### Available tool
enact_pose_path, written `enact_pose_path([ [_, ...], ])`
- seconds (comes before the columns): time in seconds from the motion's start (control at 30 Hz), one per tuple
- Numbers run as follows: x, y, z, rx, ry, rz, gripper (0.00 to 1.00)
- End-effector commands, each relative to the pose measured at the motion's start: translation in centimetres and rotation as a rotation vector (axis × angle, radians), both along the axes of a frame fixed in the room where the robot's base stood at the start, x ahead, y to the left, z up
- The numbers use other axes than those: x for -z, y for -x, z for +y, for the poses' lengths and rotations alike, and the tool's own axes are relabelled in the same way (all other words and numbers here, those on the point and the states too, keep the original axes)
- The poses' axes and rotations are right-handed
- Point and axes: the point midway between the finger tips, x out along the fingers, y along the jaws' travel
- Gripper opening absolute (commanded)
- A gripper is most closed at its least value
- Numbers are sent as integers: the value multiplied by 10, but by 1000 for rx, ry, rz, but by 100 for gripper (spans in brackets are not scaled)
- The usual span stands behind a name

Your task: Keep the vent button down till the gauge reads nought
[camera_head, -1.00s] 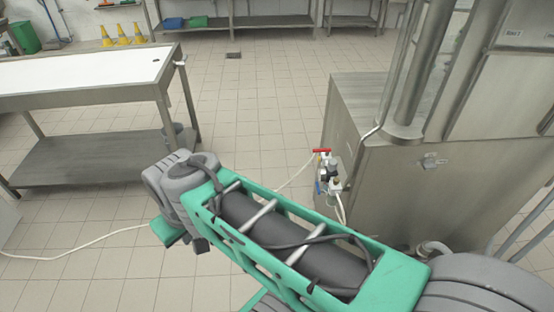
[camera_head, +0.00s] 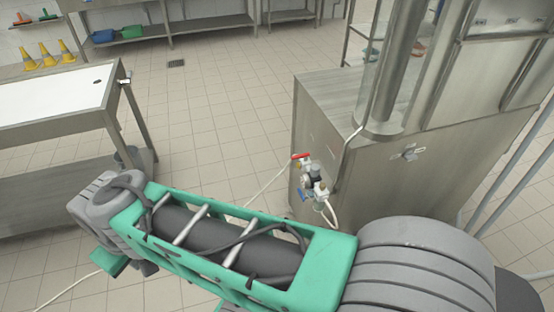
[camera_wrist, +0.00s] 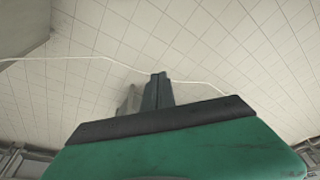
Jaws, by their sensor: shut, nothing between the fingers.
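A small valve assembly (camera_head: 314,180) with a red handle, a blue part and pale fittings sits on the side of the steel machine (camera_head: 400,185) in the head view. A vent button and a gauge cannot be picked out on it at this size, and no reading is legible. My gripper (camera_wrist: 158,76) shows in the wrist view with its fingers together and nothing between them. It points over bare tiled floor, and neither the valve assembly nor the machine is recognisable in that view. In the head view my arm stretches to the left, in front of and apart from the valve assembly.
A steel table (camera_head: 62,125) with a white top stands at the left. A pale hose (camera_head: 272,190) runs over the floor by the valve assembly. Yellow cones (camera_head: 46,55) stand at the back left.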

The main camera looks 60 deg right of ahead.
Motion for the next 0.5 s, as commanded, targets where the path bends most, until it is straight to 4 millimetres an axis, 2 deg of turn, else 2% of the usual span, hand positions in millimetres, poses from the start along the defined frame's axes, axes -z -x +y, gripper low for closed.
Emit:
enact_pose_path([
  [0.37,1,0,-1,2,0,-1,0],
  [0.43,9,-5,-6,21,7,-10,0],
  [0.5,25,-17,-20,61,21,-33,0],
])
